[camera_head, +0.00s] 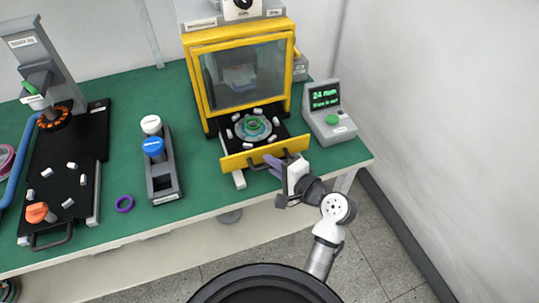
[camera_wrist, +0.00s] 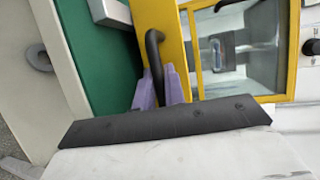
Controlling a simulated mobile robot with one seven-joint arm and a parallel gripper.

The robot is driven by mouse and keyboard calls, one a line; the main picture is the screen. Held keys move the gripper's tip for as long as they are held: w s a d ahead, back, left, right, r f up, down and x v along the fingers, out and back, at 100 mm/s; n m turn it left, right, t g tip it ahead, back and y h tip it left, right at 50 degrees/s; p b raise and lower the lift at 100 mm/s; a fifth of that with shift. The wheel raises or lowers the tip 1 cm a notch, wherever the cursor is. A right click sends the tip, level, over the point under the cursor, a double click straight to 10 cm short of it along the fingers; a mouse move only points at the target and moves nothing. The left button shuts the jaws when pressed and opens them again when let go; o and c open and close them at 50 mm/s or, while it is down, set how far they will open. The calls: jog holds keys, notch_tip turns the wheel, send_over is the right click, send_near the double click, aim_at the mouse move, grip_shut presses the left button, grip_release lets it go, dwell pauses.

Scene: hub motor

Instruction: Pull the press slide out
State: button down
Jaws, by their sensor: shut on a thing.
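The press (camera_head: 245,75) is a yellow-framed box with a clear window, at the middle back of the green bench. Its slide (camera_head: 238,160), with a yellow front bar, stands partly out in front of it. On the slide sits a round fixture (camera_head: 253,126) with a green centre, ringed by several small white pieces. My gripper (camera_head: 276,162) has purple fingers and is shut on the dark slide handle at the right part of the yellow bar. In the wrist view the fingers (camera_wrist: 160,92) close around the black curved handle (camera_wrist: 154,55). The fixture is not visible in the wrist view.
A display box (camera_head: 330,112) reading "24 mm" with a green button stands right of the press. Bench in front of the slide is narrow.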

jog(key=shift+s, duration=0.1)
jog(key=c, duration=1.5)
grip_release()
jog(key=shift+d, duration=0.1)
jog(key=b+v, duration=0.2)
jog(key=v, duration=1.1)
jog(key=shift+s+d+r, duration=0.15)
jog(key=shift+s+d, duration=0.05)
jog(key=shift+s, duration=0.1)
